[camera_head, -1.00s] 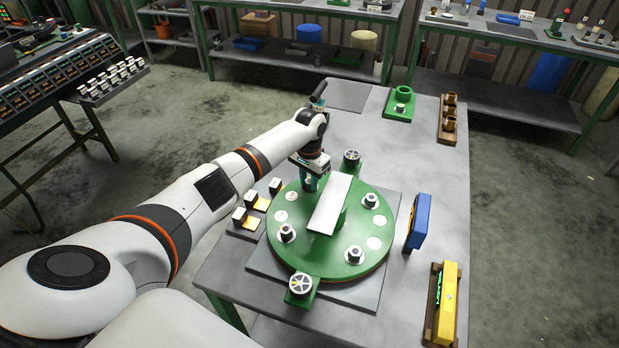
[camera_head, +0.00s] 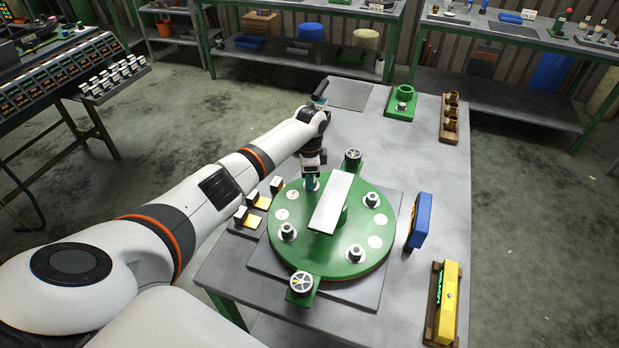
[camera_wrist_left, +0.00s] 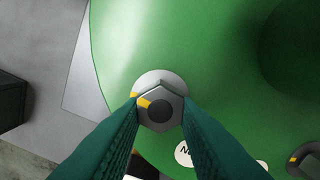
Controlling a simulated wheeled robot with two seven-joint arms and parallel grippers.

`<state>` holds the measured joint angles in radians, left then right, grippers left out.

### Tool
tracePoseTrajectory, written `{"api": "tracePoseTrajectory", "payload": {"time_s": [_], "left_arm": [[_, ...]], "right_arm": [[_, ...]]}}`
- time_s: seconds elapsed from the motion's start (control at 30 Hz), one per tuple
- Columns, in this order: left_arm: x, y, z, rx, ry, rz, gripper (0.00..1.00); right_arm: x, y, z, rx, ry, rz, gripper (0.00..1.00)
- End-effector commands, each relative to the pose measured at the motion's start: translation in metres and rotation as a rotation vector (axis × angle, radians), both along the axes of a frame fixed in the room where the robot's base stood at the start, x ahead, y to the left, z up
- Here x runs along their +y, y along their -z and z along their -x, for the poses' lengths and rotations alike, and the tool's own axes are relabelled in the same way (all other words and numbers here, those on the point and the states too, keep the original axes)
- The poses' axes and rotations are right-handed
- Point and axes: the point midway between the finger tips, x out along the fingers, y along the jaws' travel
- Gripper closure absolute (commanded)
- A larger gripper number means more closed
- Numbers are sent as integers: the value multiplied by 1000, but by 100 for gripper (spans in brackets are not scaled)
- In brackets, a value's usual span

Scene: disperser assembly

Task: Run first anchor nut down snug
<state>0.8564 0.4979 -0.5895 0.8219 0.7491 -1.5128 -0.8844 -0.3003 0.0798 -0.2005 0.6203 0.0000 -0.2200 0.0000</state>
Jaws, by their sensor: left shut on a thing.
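A round green disperser plate (camera_head: 300,255) lies on the table with a white bar (camera_head: 330,203) standing across its middle. My left gripper (camera_head: 312,186) points down at the plate's far left edge. In the left wrist view its green fingers (camera_wrist_left: 158,118) are shut on a grey hex anchor nut (camera_wrist_left: 174,92), around a dark round stud end (camera_wrist_left: 160,111). Yellow marks show on the nut, and a pale round seat shows behind it. Other anchor nuts stand at the plate's left (camera_head: 288,231), front (camera_head: 355,254) and right (camera_head: 372,199). My right gripper is out of view.
Small blocks (camera_head: 241,214) sit left of the plate. A blue device (camera_head: 419,221) and a yellow one (camera_head: 447,303) stand to the right. Round knobs (camera_head: 301,284) flank the plate front and back. The table's far right holds a green fixture (camera_head: 402,102).

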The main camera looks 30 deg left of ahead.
Motion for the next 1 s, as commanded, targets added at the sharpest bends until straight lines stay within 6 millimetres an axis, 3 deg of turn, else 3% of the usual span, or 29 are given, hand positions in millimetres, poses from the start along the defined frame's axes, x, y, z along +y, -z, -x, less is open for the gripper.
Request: {"api": "tracePoseTrajectory", "payload": {"time_s": [0.67, 0.7, 0.8, 0.83, 1.0], "left_arm": [[0, -3, -3, -8, 69, 2, 96], [0, -3, -3, -8, 69, 2, 71], [0, -2, -2, -6, 69, 2, 55], [0, -2, -2, -6, 69, 2, 51], [0, -1, -1, -3, 69, 1, 51]], "right_arm": [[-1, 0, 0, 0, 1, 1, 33], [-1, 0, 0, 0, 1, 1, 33], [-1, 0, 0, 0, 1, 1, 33], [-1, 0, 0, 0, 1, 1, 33], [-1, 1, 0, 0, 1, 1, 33]]}}
